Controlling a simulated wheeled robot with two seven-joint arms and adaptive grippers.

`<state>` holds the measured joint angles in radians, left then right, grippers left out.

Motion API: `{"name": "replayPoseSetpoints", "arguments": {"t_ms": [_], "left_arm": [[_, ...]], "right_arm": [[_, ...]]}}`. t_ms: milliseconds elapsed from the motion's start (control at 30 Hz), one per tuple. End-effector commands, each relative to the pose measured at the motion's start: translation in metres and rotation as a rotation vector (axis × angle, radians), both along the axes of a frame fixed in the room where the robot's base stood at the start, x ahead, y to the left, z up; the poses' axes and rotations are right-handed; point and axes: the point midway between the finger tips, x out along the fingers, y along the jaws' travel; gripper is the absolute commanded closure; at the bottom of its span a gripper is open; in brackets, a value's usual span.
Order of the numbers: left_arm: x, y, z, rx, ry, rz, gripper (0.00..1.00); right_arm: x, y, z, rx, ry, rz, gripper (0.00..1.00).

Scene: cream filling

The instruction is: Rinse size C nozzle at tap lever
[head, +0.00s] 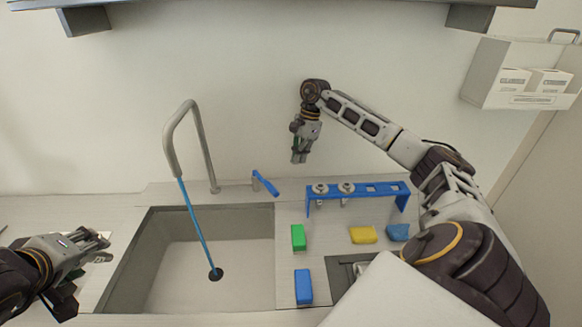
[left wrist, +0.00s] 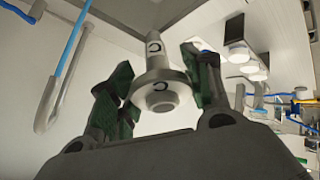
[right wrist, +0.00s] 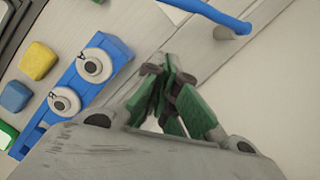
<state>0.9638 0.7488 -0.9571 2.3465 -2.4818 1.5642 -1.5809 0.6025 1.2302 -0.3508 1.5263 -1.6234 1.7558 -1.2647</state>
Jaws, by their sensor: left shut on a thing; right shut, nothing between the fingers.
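My left gripper (head: 103,244) is at the left edge of the sink (head: 275,245) in the head view. In the left wrist view it is shut on a pale, stepped nozzle (left wrist: 158,78) marked C. The nozzle sits between the green finger pads. The tap lever (head: 266,184) is blue and stands behind the sink's right corner; it also shows in the right wrist view (right wrist: 216,14). My right gripper (head: 299,158) is shut and empty, above and right of the lever. A blue stream of water (head: 196,225) runs from the grey tap (head: 168,140) to the drain.
A blue rack (head: 375,191) right of the sink holds two nozzles (head: 320,188). Green (head: 298,237), yellow (head: 363,235) and blue (head: 303,287) blocks lie on the counter. A white box holder (head: 483,85) hangs at the upper right.

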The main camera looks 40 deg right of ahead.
Motion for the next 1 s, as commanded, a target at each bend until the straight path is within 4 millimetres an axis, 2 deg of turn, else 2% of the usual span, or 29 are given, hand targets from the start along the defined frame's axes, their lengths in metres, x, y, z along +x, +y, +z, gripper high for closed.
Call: {"name": "replayPoseSetpoints", "arguments": {"t_ms": [367, 900, 1000], "left_arm": [[0.0, 0.0, 0.005, -0.001, -0.001, 0.0, 0.82], [0.0, 0.0, 0.017, -0.001, -0.001, 0.0, 0.82], [0.0, 0.0, 0.023, -0.001, -0.001, 0.0, 0.82]], "right_arm": [[0.001, 0.008, -0.03, 0.002, 0.004, 0.001, 1.0], [0.003, 0.025, -0.096, 0.001, 0.003, 0.001, 1.0], [0.007, 0.039, -0.089, 0.003, 0.0, 0.003, 1.0]]}}
